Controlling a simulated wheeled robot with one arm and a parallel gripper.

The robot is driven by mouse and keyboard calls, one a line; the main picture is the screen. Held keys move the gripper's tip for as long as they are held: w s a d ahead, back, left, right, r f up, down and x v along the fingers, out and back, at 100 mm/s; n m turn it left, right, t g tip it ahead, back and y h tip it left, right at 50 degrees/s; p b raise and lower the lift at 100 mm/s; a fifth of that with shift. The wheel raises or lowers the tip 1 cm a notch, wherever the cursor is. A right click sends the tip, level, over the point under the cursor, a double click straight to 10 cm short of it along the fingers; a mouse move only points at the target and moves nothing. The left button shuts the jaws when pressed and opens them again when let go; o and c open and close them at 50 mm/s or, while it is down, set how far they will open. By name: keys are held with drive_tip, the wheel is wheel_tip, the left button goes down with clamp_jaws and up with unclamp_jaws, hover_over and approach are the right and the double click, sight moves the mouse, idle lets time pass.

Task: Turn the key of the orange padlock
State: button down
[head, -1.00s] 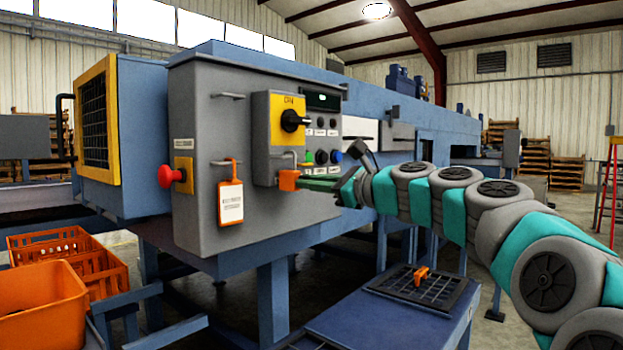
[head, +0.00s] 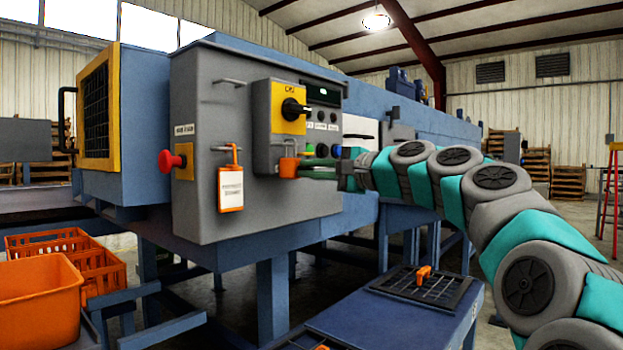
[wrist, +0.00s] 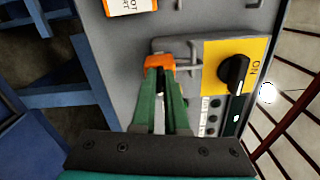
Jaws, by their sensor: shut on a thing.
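The orange padlock (head: 288,168) hangs by its grey shackle from the grey switch box, below the black rotary switch (head: 294,109) on its yellow plate. It also shows in the wrist view (wrist: 157,61), just beyond my fingertips. My gripper (head: 305,169) reaches it from the right in the head view. In the wrist view its green fingers (wrist: 163,76) converge at the padlock's near face. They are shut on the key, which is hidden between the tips. How far the key is turned cannot be seen.
A white-and-orange tag (head: 231,189) hangs left of the padlock, with a red knob (head: 172,161) beyond it. Green and blue buttons (head: 321,151) sit close to my fingers. A blue table (head: 365,328) stands below my arm. Orange crates (head: 45,290) are at the left.

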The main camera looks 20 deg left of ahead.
drive_tip(key=shift+n+b, duration=0.6)
drive_tip(key=shift+n, duration=0.4)
drive_tip(key=c, duration=0.9)
unclamp_jaws()
drive_tip(key=shift+c, duration=0.2)
drive_tip(key=shift+d, duration=0.1)
drive_tip(key=v, duration=0.7)
drive_tip(key=shift+s+d+b, duration=0.15)
drive_tip(key=shift+d+b, duration=0.15)
drive_tip(key=shift+f, duration=0.1)
